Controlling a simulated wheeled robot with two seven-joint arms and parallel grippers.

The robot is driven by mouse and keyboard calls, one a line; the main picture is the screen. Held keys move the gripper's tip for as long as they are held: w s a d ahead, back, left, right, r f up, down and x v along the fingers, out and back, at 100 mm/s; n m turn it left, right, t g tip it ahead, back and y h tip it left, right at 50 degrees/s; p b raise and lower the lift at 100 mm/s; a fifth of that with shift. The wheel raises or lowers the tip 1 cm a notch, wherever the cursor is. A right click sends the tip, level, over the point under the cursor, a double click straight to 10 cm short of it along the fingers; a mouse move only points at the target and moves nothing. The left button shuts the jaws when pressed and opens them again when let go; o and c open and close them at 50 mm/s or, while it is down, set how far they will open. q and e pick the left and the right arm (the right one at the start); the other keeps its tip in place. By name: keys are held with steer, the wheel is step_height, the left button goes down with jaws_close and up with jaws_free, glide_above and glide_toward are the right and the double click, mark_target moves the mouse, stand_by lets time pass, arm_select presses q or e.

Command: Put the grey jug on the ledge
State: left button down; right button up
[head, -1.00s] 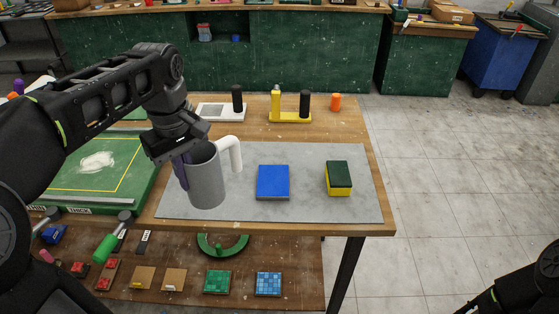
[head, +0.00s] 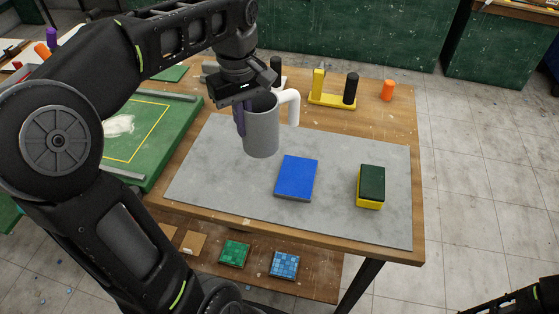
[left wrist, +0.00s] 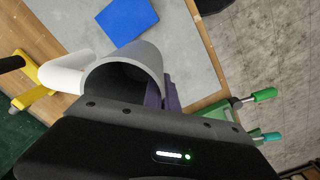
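The grey jug (head: 261,133), an upright cylinder with a white handle (head: 291,105) on its right side, is over the back left part of the grey mat. I cannot tell whether its base touches the mat. My left gripper (head: 246,112) is at its rim, with a purple finger along the outside of the left wall, shut on that wall. The left wrist view shows the jug's open mouth (left wrist: 122,80) and the purple finger (left wrist: 168,92) against its wall; the other finger is hidden. I cannot tell which surface is the ledge. My right gripper is out of view.
A blue block (head: 297,177) and a green-topped yellow sponge (head: 371,184) lie on the mat (head: 225,190). A yellow stand (head: 332,101) and orange cylinder (head: 387,90) are behind. A green board (head: 150,150) is left. A lower shelf (head: 312,287) holds mosaic tiles.

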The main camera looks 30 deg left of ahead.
mark_target(246, 150)
arm_select(q)
step_height(246, 150, down, 5)
steer(key=shift+f, duration=0.2)
step_height(246, 150, down, 3)
steer(key=shift+f+p, duration=0.1)
steer(key=shift+p, duration=0.3)
steer(key=shift+f, duration=0.25)
steer(key=shift+f, duration=0.2)
steer(key=c, duration=1.7)
jaws_free()
steer(key=shift+r, duration=0.1)
